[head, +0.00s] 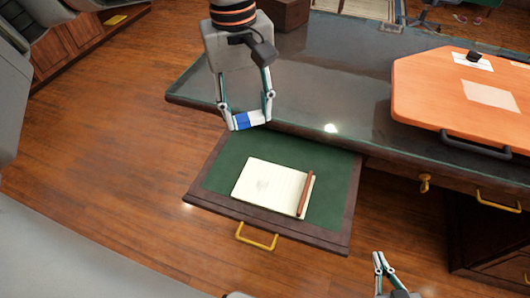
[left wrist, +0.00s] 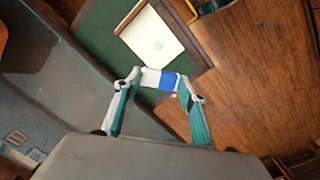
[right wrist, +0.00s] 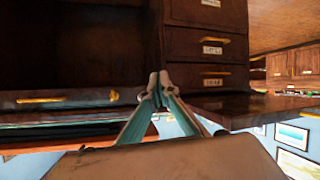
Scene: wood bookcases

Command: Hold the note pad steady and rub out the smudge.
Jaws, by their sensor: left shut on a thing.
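The cream note pad (head: 258,200) lies in the open drawer on its green lining, with a grey smudge (head: 262,184) on its left part. The pad and smudge also show in the left wrist view, the pad at the top (left wrist: 140,28). My left gripper (head: 251,122) is shut on a blue and white eraser (head: 243,121), held above the drawer's back edge, apart from the pad. The eraser (left wrist: 168,80) spans between its fingertips. My right gripper (head: 380,256) is low at the right, outside the drawer; its fingertips (right wrist: 158,77) meet with nothing between them.
A brown stick-like thing (head: 305,194) lies along the pad's right edge. The drawer (head: 334,215) sticks out from the dark desk (head: 330,90), with a brass handle (head: 257,237) in front. An orange board (head: 430,90) with papers is on the desktop. The wooden floor at left is clear.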

